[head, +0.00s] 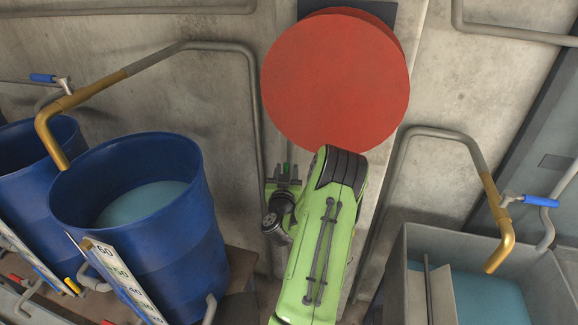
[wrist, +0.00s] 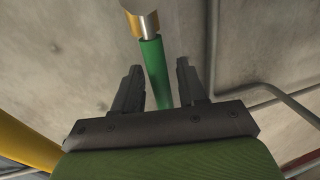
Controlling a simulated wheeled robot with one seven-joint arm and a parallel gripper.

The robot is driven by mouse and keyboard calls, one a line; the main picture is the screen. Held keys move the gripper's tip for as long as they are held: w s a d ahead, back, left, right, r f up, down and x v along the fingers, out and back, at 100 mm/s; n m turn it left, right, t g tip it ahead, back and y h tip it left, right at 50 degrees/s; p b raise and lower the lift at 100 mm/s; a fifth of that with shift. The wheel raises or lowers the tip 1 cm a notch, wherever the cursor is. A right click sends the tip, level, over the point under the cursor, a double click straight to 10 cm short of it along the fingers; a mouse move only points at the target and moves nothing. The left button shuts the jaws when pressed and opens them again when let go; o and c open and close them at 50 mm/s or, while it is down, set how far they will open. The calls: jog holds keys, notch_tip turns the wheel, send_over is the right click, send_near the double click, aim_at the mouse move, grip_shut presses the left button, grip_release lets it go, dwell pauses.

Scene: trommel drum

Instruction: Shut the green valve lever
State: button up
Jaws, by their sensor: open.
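The green valve lever (wrist: 154,72) shows in the wrist view as a green bar running down from a metal and brass fitting (wrist: 145,22). Its lower end is hidden behind the body of my gripper (wrist: 159,68). My gripper is open, with one finger on each side of the lever in the picture. Gaps show on both sides, the wider one at the right finger. In the head view my gripper (head: 283,172) is in front of the wall, below the red disc, and only a small green bit of the lever (head: 286,167) shows there.
A large red disc (head: 335,80) is on the wall above my arm. Blue drums (head: 140,215) with water stand at left under a brass spout (head: 52,130). A grey tank (head: 432,245) with a blue-handled tap (head: 540,201) is at right. Grey pipes run along the wall.

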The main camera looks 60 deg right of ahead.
jog(key=shift+a+r, duration=0.1)
jog(key=shift+a, duration=0.15)
grip_shut()
